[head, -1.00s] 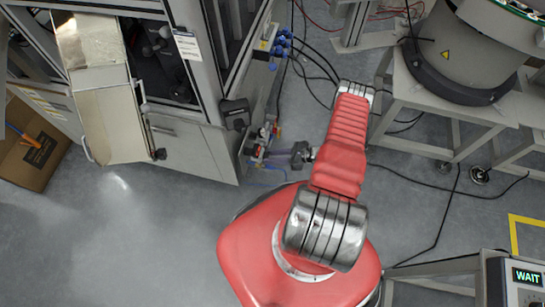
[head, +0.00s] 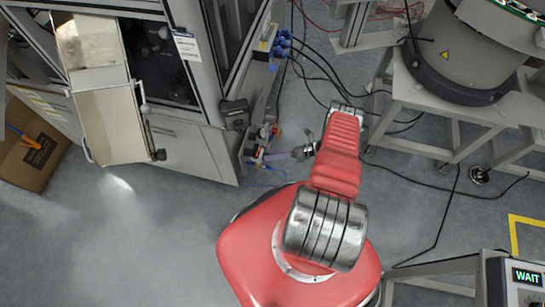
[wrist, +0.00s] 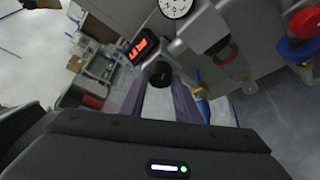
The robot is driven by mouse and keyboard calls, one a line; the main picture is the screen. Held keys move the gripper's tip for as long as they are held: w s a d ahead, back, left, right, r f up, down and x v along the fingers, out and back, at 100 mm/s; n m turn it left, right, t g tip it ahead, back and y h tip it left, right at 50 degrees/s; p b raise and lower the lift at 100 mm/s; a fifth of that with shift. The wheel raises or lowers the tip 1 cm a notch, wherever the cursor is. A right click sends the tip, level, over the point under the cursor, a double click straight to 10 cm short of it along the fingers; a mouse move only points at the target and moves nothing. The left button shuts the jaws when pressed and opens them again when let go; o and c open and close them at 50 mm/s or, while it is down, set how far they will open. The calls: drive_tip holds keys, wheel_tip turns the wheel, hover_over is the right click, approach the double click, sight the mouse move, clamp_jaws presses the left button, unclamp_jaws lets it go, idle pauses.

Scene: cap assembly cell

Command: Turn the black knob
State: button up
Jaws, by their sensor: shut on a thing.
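The black knob (wrist: 160,74) shows in the wrist view as a round dark cap between the tips of my gripper's two fingers. My gripper (wrist: 161,86) is shut on it, with a finger on each side. In the head view my gripper (head: 272,157) reaches left to the fittings at the foot of the machine cabinet. The knob is too small and covered to make out in that view.
In the wrist view a round gauge (wrist: 176,6), a red-digit display (wrist: 140,46) and a red knob (wrist: 304,22) are close by. In the head view the cabinet (head: 190,148) stands left and a feeder bowl (head: 470,55) right. Cables lie on the floor.

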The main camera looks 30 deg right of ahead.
drive_tip(key=shift+w+d+f+m+y, duration=0.15)
drive_tip(key=shift+m+y, duration=0.25)
drive_tip(key=shift+m, duration=0.5)
drive_tip(key=o, duration=1)
drive_tip(key=shift+o, duration=0.2)
drive_tip(key=v, duration=0.7)
drive_tip(key=shift+d, duration=0.2)
